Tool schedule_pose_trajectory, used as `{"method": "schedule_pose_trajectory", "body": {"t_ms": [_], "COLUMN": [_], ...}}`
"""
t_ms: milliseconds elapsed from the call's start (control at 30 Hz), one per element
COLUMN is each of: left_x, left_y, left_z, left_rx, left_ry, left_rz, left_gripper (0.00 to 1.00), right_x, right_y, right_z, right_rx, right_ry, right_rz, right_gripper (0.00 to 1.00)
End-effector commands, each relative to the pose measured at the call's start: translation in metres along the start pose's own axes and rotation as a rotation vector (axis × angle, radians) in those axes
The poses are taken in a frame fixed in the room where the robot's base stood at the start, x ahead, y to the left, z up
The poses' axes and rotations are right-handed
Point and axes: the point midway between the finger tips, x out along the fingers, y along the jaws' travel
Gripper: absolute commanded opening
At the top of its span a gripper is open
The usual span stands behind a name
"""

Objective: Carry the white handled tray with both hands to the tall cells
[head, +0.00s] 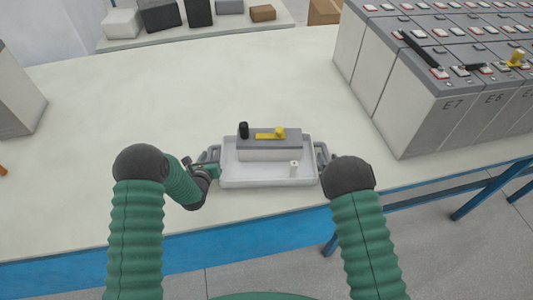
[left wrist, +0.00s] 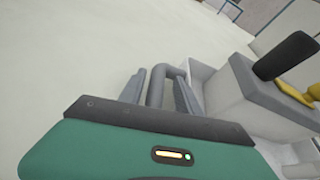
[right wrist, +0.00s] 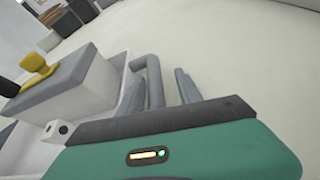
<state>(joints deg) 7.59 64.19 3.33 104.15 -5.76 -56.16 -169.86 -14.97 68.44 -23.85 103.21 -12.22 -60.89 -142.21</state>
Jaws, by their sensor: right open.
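The white handled tray (head: 255,183) stands on the pale table in front of me. The tall cells (head: 420,110) stand in rows at the right.
A black bar (head: 420,50) and a yellow part (head: 516,58) lie on the cells. A back shelf (head: 200,36) carries several boxes. A grey box (head: 15,100) stands at the left edge. The table between tray and cells is clear; its blue front edge is close.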

Motion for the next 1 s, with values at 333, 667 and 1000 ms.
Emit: {"method": "schedule_pose_trajectory", "body": {"t_ms": [333, 667, 1000], "left_x": [-0.068, -0.118, -0.119], "left_y": [-0.003, -0.002, -0.002], "left_z": [-0.001, -0.001, -0.001], "left_rx": [0.004, 0.002, 0.002], "left_ry": [0.002, 0.001, 0.0], "left_rz": [-0.002, 0.001, 0.001], "left_gripper": [0.41, 0.41, 0.41], "right_x": [0.0, -0.002, -0.074], "right_y": [0.001, 0.001, 0.0], "right_z": [0.0, -0.001, -0.001], "right_rx": [0.0, 0.0, 0.0], "right_ry": [0.0, 0.001, 0.002], "right_rz": [0.002, 0.002, 0.0], "right_gripper": [0.41, 0.41, 0.41]}}
